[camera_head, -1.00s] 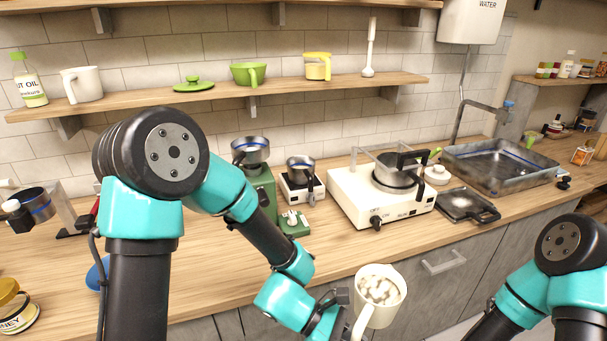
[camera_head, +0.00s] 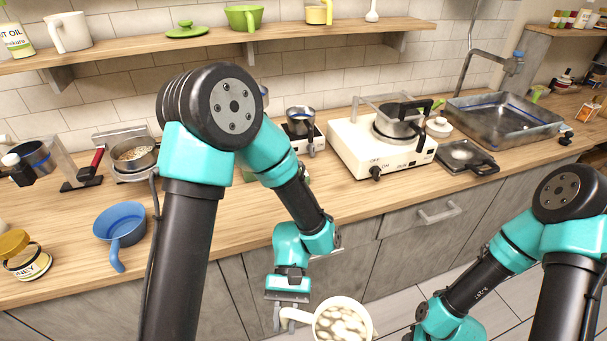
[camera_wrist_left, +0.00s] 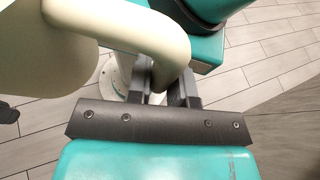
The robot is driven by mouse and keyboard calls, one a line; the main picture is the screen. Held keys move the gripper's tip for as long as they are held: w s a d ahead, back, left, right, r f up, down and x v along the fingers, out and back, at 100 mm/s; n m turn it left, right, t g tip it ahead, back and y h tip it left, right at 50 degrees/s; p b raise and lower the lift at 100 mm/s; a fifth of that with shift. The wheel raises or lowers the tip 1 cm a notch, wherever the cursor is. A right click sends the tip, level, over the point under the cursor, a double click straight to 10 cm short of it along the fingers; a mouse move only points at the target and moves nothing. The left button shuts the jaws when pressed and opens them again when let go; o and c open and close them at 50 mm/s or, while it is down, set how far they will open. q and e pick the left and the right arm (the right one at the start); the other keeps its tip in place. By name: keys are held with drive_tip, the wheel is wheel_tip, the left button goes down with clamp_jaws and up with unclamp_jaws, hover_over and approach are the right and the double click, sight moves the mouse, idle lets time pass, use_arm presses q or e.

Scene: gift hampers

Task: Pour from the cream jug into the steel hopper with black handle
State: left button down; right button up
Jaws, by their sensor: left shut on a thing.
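The cream jug (camera_head: 368,320) is at the bottom edge of the head view, in front of the counter, with pale lumpy contents showing. My left gripper (camera_head: 284,316) is shut on its handle, which also shows between the fingers in the left wrist view (camera_wrist_left: 150,30). The jug's lower part is cut off. The steel hopper (camera_head: 264,91) is almost wholly hidden behind my left arm; only a sliver of its rim shows, and its black handle is hidden. My right gripper is out of view; only its arm shows.
A small steel pot (camera_head: 301,121) stands near the hopper. A blue pan (camera_head: 121,222), a honey jar (camera_head: 26,262) and a steel pan (camera_head: 134,155) stand left. The front counter between blue pan and stove is largely clear.

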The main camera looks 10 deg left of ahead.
use_arm(q)
drive_tip(key=w+a+m+t+y, duration=0.9)
drive_tip(key=w+a+m+y, duration=0.1)
drive_tip(key=w+m+y, duration=0.55)
drive_tip(key=w+d+m+t, duration=0.1)
drive_tip(key=w+m+t, duration=0.2)
drive_tip(key=w, duration=0.1)
drive_tip(key=w+d+r+m+t, duration=0.1)
drive_tip(key=w+m+t, duration=0.2)
drive_tip(key=w, duration=0.1)
drive_tip(key=w+d+r+m+t+h, duration=0.1)
drive_tip(key=w+d+m+t, duration=0.1)
drive_tip(key=w+m+t, duration=0.1)
drive_tip(key=shift+w+d+t, duration=0.1)
drive_tip(key=shift+w+t, duration=0.5)
drive_tip(key=shift+w, duration=0.4)
drive_tip(key=w+d+m+t+h, duration=0.1)
drive_tip(key=d+m+t+h, duration=0.1)
drive_tip(key=w+d+m+t+h, duration=0.2)
drive_tip(key=m, duration=0.1)
drive_tip(key=w+d+m+t+h, duration=0.2)
drive_tip(key=d+m, duration=0.1)
drive_tip(key=shift+w+d+r, duration=0.1)
drive_tip(key=shift+r, duration=0.3)
drive_tip(key=shift+w+d+r+m+t+h, duration=0.1)
drive_tip(key=shift+d+m+t+h, duration=0.5)
drive_tip(key=shift+d+m+h, duration=0.35)
